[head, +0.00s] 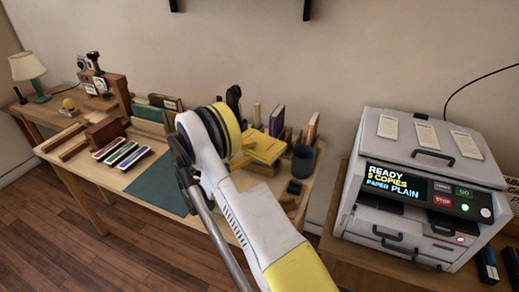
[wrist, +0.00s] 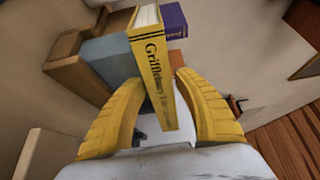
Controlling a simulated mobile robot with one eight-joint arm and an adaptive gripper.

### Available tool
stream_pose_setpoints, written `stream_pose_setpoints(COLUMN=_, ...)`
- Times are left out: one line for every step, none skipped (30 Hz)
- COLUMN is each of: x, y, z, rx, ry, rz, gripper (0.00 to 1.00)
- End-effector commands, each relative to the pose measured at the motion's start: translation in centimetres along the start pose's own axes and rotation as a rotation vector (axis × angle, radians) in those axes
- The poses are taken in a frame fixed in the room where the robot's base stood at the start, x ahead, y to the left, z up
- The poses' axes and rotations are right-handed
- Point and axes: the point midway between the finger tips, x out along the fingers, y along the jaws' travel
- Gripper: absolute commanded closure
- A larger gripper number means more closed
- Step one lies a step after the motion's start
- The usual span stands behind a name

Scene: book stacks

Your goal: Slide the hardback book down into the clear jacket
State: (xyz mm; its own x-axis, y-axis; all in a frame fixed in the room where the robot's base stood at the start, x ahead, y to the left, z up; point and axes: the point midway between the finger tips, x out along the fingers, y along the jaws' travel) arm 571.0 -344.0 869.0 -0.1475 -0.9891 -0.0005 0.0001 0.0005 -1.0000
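The yellow hardback book (wrist: 158,70) stands between my gripper's yellow fingers in the wrist view, its titled spine facing the camera. Both fingers of my gripper (wrist: 160,82) close in on its sides and appear to touch it. In the head view the yellow book (head: 265,146) is over the right part of the table, beside my gripper (head: 243,158), which my arm partly hides. A wooden block (head: 264,169) shows under the book. I cannot pick out the clear jacket in either view.
A purple book (head: 277,121) stands behind the yellow one, and a dark grey cup (head: 303,161) stands to its right. A green mat (head: 158,187) lies bare at the table's front. A copier (head: 425,170) stands at right. A blue-grey block (wrist: 105,58) is left of the book in the wrist view.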

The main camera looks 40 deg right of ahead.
Motion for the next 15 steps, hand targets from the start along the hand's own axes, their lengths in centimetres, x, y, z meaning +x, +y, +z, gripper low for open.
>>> stream_pose_setpoints(x=0.01, y=-0.05, z=0.02, rx=0.0, ry=-0.001, rz=0.0, gripper=0.62)
stream_pose_setpoints(x=-0.01, y=-0.08, z=0.03, rx=0.0, ry=-0.001, rz=0.0, gripper=0.62)
stream_pose_setpoints(x=-0.03, y=-0.11, z=0.03, rx=0.0, ry=-0.001, rz=0.0, gripper=0.62)
stream_pose_setpoints(x=-0.03, y=-0.11, z=0.03, rx=0.0, ry=-0.001, rz=0.0, gripper=0.62)
stream_pose_setpoints(x=-0.04, y=-0.12, z=0.03, rx=0.0, ry=-0.001, rz=0.0, gripper=0.62)
stream_pose_setpoints(x=-0.04, y=-0.12, z=0.03, rx=0.0, ry=-0.001, rz=0.0, gripper=0.72)
stream_pose_setpoints(x=-0.04, y=-0.12, z=0.03, rx=0.0, ry=-0.001, rz=0.0, gripper=0.82)
stream_pose_setpoints(x=-0.05, y=-0.12, z=0.03, rx=0.0, ry=-0.001, rz=0.0, gripper=0.91)
stream_pose_setpoints(x=-0.05, y=-0.12, z=0.03, rx=0.0, ry=-0.001, rz=0.0, gripper=1.0)
stream_pose_setpoints(x=-0.05, y=-0.12, z=0.03, rx=0.0, ry=-0.001, rz=0.0, gripper=1.0)
stream_pose_setpoints(x=-0.05, y=-0.11, z=0.03, rx=0.0, ry=-0.001, rz=0.0, gripper=1.0)
stream_pose_setpoints(x=-0.06, y=-0.11, z=0.03, rx=0.0, ry=-0.001, rz=0.0, gripper=1.0)
stream_pose_setpoints(x=-0.06, y=-0.11, z=0.03, rx=0.0, ry=-0.001, rz=0.0, gripper=1.0)
stream_pose_setpoints(x=-0.06, y=-0.11, z=0.03, rx=0.0, ry=-0.001, rz=0.0, gripper=1.0)
stream_pose_setpoints(x=-0.06, y=-0.11, z=0.03, rx=0.0, ry=-0.001, rz=0.0, gripper=1.0)
